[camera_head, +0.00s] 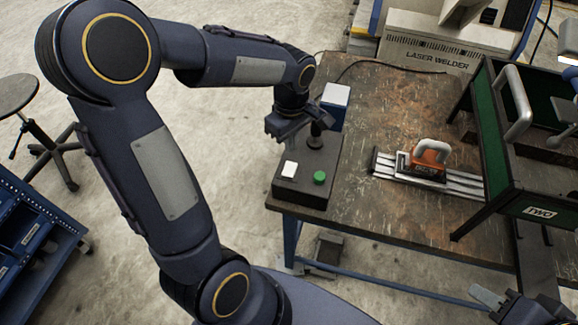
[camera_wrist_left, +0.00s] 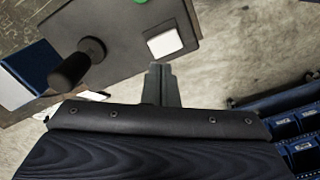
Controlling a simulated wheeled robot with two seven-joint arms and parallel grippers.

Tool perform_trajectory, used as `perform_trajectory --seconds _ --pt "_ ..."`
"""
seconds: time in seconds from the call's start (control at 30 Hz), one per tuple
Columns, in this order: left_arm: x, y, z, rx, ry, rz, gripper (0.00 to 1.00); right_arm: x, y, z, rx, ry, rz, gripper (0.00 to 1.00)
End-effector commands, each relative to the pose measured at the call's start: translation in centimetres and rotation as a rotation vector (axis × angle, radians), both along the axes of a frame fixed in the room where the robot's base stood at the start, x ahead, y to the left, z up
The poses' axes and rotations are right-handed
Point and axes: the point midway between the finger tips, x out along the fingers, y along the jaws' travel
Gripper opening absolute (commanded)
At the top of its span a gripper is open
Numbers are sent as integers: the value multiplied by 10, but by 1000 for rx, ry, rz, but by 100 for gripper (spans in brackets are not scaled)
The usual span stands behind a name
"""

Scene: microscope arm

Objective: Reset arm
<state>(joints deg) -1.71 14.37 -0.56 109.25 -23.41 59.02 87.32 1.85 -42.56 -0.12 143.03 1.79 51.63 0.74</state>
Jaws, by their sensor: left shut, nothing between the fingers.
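A dark control box (camera_head: 300,194) sits at the table's left front corner. On its top are a white square switch (camera_head: 289,169), a green round button (camera_head: 319,177) and an upright black knob (camera_head: 315,141). My left gripper (camera_head: 286,138) is shut and empty, above the back left part of the box. In the left wrist view the shut fingers (camera_wrist_left: 161,72) point just beside the white switch (camera_wrist_left: 165,42).
A blue and white box (camera_head: 335,98) stands behind the control box. An orange device with a grey handle (camera_head: 432,153) sits on metal rails (camera_head: 385,164). A green-panelled frame (camera_head: 488,150) rises at the right. The table's centre (camera_head: 385,115) is largely clear. A blue bin rack (camera_head: 35,225) stands left.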

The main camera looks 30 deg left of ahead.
Motion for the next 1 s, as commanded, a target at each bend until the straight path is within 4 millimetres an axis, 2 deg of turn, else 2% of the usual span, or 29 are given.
perform_trajectory --seconds 0.3,0.43,0.57,0.7,0.9,1.0 --pt "-1 0 1 -2 -3 -4 0 0 0 0 0 0 0 36" --pt "-14 1 14 -29 -36 -76 0 0 0 0 0 0 0 36" --pt "-49 -1 40 -85 -134 -273 0 0 0 0 0 0 0 36" --pt "-98 -10 61 -119 -295 -560 0 0 0 0 0 0 0 36" --pt "-149 -29 69 -77 -514 -910 0 0 0 0 0 0 0 36" --pt "-162 -37 68 -43 -585 -1018 0 0 0 0 0 0 0 36"
